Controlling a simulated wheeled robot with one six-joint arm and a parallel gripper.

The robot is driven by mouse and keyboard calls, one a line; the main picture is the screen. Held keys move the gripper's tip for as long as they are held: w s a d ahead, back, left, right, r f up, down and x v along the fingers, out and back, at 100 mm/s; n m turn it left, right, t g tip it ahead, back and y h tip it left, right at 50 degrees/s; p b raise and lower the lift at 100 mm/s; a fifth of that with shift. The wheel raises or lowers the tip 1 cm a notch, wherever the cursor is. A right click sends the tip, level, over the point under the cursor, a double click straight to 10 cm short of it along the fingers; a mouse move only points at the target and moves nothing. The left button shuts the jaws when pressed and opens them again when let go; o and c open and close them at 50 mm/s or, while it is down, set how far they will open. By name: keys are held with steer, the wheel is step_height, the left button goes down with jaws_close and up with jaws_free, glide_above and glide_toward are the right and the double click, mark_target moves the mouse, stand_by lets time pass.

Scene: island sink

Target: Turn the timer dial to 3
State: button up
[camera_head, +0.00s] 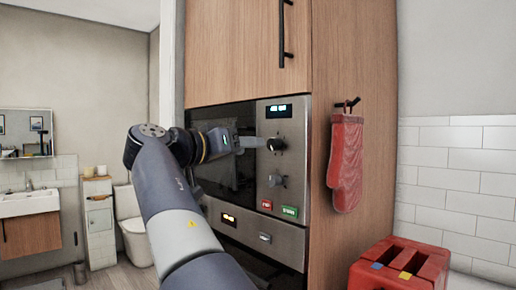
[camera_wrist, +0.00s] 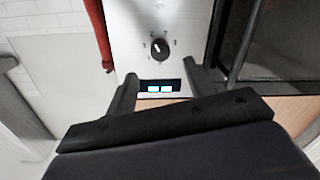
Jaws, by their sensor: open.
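My gripper (camera_head: 256,142) is open, in front of and just left of the upper dial. In the wrist view its two fingers (camera_wrist: 160,72) stand apart, with the dial beyond them.
Red (camera_head: 267,204) and green (camera_head: 289,211) buttons lie below the knobs. A red oven mitt (camera_head: 346,165) hangs on the cabinet side at right. A red box (camera_head: 400,266) stands at lower right. A black handle (camera_head: 283,30) is on the cabinet above.

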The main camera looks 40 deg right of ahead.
mark_target(271, 146)
steer(key=shift+s+a, duration=0.15)
steer(key=shift+a, duration=0.85)
steer(key=shift+s+a, duration=0.1)
steer(key=shift+a, duration=0.85)
steer(key=shift+d, duration=0.1)
steer(key=d, duration=0.3)
steer(key=w+d, duration=0.1)
steer(key=d, duration=0.6)
steer(key=shift+w+d, duration=0.15)
steer(key=shift+d, duration=0.2)
steer(key=shift+p, duration=0.35)
steer(key=shift+a, duration=0.15)
